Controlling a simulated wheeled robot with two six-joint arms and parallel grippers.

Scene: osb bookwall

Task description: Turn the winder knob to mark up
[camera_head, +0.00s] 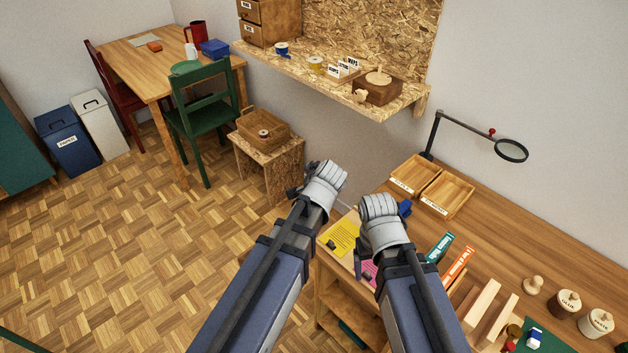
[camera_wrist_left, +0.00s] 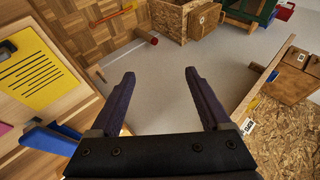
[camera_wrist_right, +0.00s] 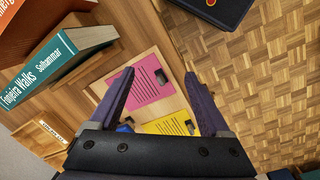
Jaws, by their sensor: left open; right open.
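In the head view, a brown wooden box (camera_head: 384,90) with a pale round disc (camera_head: 378,78) on top stands at the right end of the chipboard shelf. A small pale knob-like piece (camera_head: 360,95) shows at its front left. It looks like the winder, but its mark is too small to read. My right gripper (camera_wrist_right: 159,75) is open and empty above the desk edge, over the pink card (camera_wrist_right: 152,82). Both are apart from the box.
The desk (camera_head: 530,240) carries two wooden trays (camera_head: 445,195), books (camera_head: 457,266), a yellow card (camera_head: 341,239) and a magnifier (camera_head: 511,151). Floor (camera_head: 150,240) at left is clear.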

